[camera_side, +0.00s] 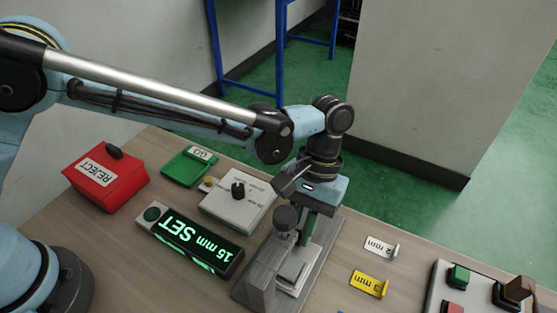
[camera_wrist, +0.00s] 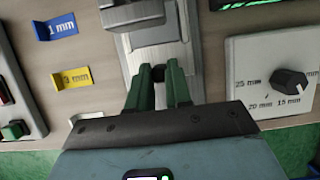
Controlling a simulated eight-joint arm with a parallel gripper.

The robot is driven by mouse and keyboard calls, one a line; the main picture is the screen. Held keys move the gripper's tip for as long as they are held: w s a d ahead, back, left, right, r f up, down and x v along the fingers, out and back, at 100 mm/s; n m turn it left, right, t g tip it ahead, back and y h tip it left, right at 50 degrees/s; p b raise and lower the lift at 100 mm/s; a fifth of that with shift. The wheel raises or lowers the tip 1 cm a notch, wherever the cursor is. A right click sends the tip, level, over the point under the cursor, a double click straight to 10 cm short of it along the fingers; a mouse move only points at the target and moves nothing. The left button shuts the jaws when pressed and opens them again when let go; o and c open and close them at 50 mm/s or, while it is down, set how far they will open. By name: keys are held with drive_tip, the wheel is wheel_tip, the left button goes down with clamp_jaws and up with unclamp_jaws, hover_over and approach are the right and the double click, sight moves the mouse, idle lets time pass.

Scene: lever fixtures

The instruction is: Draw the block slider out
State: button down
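The block slider fixture (camera_side: 262,285) is grey metal, with a lighter block on a long flat base plate, at the table's front middle in the side view. In the wrist view, its pale metal part (camera_wrist: 155,57) lies beyond my fingertips. My gripper (camera_side: 305,228) points down over the fixture's far end. Its two green fingers also show in the wrist view (camera_wrist: 160,75), a little apart, with a small dark piece between or just beyond the tips. I cannot tell whether they touch it. A dark round knob (camera_side: 286,217) is beside the fingers.
A lit "15 mm SET" display (camera_side: 190,240) and a white dial box (camera_side: 237,207) stand left of the fixture. A red REJECT box (camera_side: 105,182) and green GO tray (camera_side: 188,168) lie farther back. Yellow (camera_side: 368,284) and white (camera_side: 380,247) tags and a button box (camera_side: 437,285) are right.

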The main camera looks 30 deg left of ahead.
drive_tip(key=shift+w, duration=0.1)
drive_tip(key=w, duration=0.8)
drive_tip(key=shift+w, duration=0.15)
drive_tip(key=c, duration=1)
unclamp_jaws()
drive_tip(key=shift+c, duration=0.2)
drive_tip(key=v, duration=0.7)
drive_tip(key=shift+r, duration=0.25)
drive_tip(key=shift+w, duration=0.1)
